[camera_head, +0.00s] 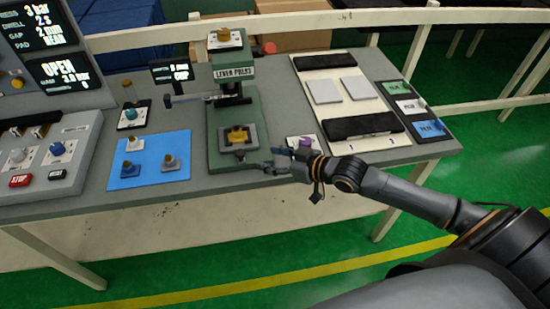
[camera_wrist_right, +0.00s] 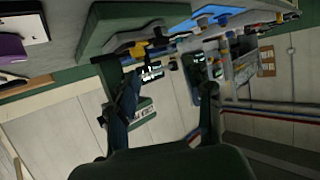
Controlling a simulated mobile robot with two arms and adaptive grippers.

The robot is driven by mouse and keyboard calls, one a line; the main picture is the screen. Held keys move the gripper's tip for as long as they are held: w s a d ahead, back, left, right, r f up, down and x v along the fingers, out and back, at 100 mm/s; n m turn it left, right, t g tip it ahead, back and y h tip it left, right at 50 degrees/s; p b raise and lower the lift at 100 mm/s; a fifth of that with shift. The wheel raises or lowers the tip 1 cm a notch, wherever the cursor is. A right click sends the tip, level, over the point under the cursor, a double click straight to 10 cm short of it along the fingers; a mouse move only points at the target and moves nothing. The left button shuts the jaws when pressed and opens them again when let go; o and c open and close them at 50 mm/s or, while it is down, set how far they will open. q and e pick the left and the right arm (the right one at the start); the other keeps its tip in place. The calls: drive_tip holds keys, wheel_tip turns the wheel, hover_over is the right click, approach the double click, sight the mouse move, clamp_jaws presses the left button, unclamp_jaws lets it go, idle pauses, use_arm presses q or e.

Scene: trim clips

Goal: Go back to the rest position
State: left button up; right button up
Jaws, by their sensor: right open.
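My right gripper (camera_head: 274,164) reaches in from the right, at the front edge of the grey bench by the base of the green lever press (camera_head: 222,157). Its fingers stand apart with nothing visible between them in the right wrist view (camera_wrist_right: 163,72). A yellow piece (camera_head: 238,137) sits in the dark holder on the press base, just beyond the fingertips. A white plate with a purple knob (camera_head: 305,143) lies right behind the gripper; it also shows in the right wrist view (camera_wrist_right: 12,48). My left gripper is not in view.
A blue mat (camera_head: 127,182) with several knobbed pieces lies left of the press. A control panel (camera_head: 40,163) stands at the far left. A cream board (camera_head: 367,107) with black pads and light tiles lies right. Green floor is open in front.

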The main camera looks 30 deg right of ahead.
drive_tip(key=shift+s+d+r, duration=0.15)
drive_tip(key=shift+s, duration=0.2)
idle(0.3)
drive_tip(key=s+a+f+g+h, duration=0.2)
drive_tip(key=s+a+f+g, duration=0.35)
drive_tip(key=s, duration=0.55)
drive_tip(key=s+d+f+m+g+h, duration=0.2)
drive_tip(key=s+m+g+h, duration=0.15)
drive_tip(key=s, duration=1.05)
wheel_tip(320, 180, down, 29)
drive_tip(key=s+b, duration=0.2)
drive_tip(key=s+d+f+g+b, duration=0.1)
drive_tip(key=s+d+f+b, duration=0.1)
drive_tip(key=s+f, duration=1.4)
drive_tip(key=shift+d+f+g+h, duration=0.45)
drive_tip(key=shift+d+f, duration=0.1)
drive_tip(key=shift+f, duration=0.2)
